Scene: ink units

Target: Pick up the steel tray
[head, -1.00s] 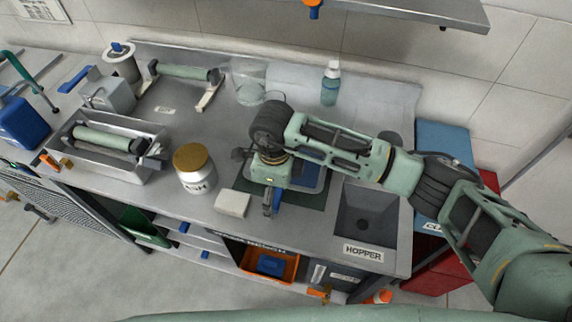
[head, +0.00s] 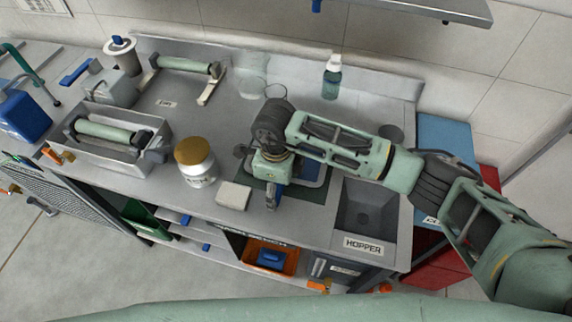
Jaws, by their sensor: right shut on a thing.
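A shallow steel tray (head: 317,184) with blue showing inside lies over a dark green mat (head: 295,202) on the bench, left of the hopper. My right gripper (head: 270,203) comes down over its left front part, pointing downward, and is shut on the tray's near side. The wrist and forearm cover much of the tray, so the grip itself is mostly hidden. I cannot tell whether the tray is clear of the mat. My left gripper is not in view.
A pale block (head: 233,195) and a gold-lidded jar (head: 196,162) stand left of the gripper. The hopper (head: 366,208) is sunk in the bench to the right. A deep metal box (head: 105,153) holds a roller. A bottle (head: 332,78) stands behind.

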